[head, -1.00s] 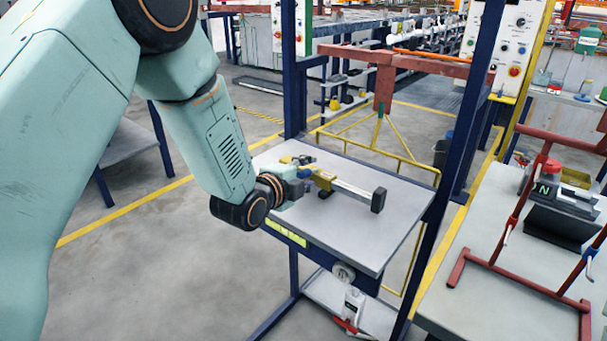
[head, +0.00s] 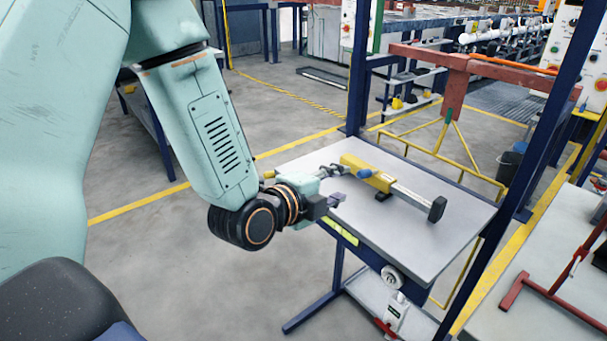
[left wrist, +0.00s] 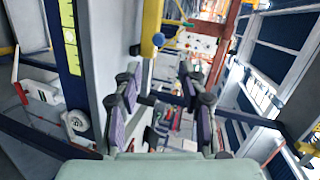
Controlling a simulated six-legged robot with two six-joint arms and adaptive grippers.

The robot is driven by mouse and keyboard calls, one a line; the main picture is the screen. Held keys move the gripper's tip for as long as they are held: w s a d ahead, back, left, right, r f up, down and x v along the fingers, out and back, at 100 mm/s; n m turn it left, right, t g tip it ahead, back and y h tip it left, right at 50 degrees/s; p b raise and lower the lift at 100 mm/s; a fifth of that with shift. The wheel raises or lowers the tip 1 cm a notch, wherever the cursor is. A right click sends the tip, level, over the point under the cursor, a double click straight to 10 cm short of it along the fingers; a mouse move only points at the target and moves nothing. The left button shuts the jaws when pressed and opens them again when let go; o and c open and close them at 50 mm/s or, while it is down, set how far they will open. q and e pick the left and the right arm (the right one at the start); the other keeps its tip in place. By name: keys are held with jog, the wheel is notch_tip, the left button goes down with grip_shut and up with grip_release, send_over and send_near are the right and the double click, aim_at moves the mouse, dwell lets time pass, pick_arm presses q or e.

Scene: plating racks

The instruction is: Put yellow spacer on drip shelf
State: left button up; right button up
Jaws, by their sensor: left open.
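The yellow spacer (head: 367,174) looks like a yellow body with a blue knob, a metal bar and a black end block. It lies on the grey shelf top (head: 420,240), which I take to be the drip shelf, in a dark blue frame. My right gripper is out of view.
A lower shelf (head: 350,296) holds a small white device (head: 396,316). Dark blue posts (head: 362,70) rise behind and right of the top. A red stand (head: 540,285) is on the right-hand table. The top's front right part is bare.

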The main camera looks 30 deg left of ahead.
pick_arm(q)
jog(key=s+f+n+g+y, duration=0.1)
jog(key=s+f+n+g, duration=0.4)
jog(key=f, duration=0.4)
jog(key=s+f+n+g, duration=0.2)
jog(key=s+f+n, duration=0.2)
jog(key=s+f, duration=0.45)
jog(key=s+f+n+g, duration=0.3)
jog(key=s+f+n, duration=0.2)
jog(key=s, duration=0.5)
jog(key=s+f+n+g+y, duration=0.1)
jog(key=s+f+n+g, duration=0.3)
jog(key=s+f, duration=0.3)
jog(key=s+n, duration=0.1)
jog(key=s, duration=0.2)
jog(key=shift+g+y, duration=0.3)
jog(key=shift+w, duration=0.1)
